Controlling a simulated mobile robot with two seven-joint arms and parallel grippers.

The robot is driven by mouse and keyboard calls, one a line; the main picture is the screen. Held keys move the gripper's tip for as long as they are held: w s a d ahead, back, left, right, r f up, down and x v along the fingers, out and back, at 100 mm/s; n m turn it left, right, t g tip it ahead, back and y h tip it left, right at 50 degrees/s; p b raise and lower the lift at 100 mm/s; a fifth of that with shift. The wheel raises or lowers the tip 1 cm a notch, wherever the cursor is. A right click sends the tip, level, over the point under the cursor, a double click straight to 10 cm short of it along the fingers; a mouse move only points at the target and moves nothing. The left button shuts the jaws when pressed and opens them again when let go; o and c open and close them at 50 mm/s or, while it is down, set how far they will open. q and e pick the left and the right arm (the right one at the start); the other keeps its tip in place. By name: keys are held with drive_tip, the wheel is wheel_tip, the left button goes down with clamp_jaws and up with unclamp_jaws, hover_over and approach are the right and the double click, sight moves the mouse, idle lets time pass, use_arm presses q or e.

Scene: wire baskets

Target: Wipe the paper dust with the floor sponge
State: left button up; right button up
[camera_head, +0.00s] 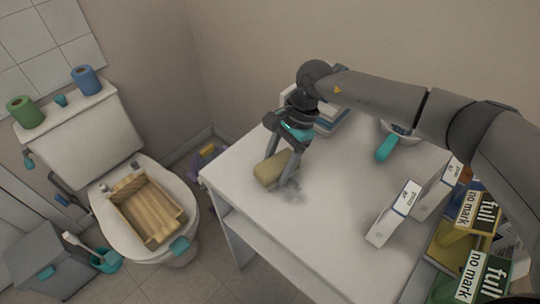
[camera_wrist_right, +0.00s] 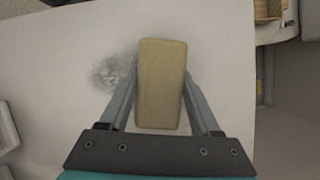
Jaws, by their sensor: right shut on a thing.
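The sponge (camera_head: 268,170) is a tan block over the left part of the white table (camera_head: 330,245) in the head view. My right gripper (camera_head: 279,172) is shut on it from above. In the right wrist view the sponge (camera_wrist_right: 162,85) sits between the two fingers of my right gripper (camera_wrist_right: 161,95). The paper dust is a grey smudge (camera_head: 293,194) on the table top, just right of the sponge. It shows left of the sponge in the right wrist view (camera_wrist_right: 110,70). I cannot tell whether the sponge touches the table. My left gripper is not in view.
White boxes (camera_head: 394,213) stand at the table's right side. A teal-handled item (camera_head: 386,147) and a white-and-blue stack (camera_head: 330,121) are at the back. A toilet (camera_head: 180,225) with a wooden basket (camera_head: 148,208) on it stands to the left. The front table top is clear.

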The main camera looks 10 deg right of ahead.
sight(311, 206)
drive_tip(key=shift+s+d+p, duration=0.3)
drive_tip(key=shift+s+d, duration=0.3)
drive_tip(key=shift+s, duration=0.15)
drive_tip(key=shift+s+d+p, duration=0.6)
drive_tip(key=shift+s+d, duration=0.2)
drive_tip(key=shift+s, duration=0.25)
drive_tip(key=shift+s+d+p, duration=0.3)
drive_tip(key=shift+s+d, duration=0.3)
drive_tip(key=shift+s, duration=0.2)
drive_tip(key=shift+s+d+p, duration=0.35)
drive_tip(key=shift+s+d, duration=0.35)
drive_tip(key=shift+s, duration=0.25)
drive_tip(key=shift+s+d+p, duration=0.3)
drive_tip(key=shift+s+d, duration=0.4)
drive_tip(key=shift+s, duration=0.2)
drive_tip(key=shift+f, duration=0.1)
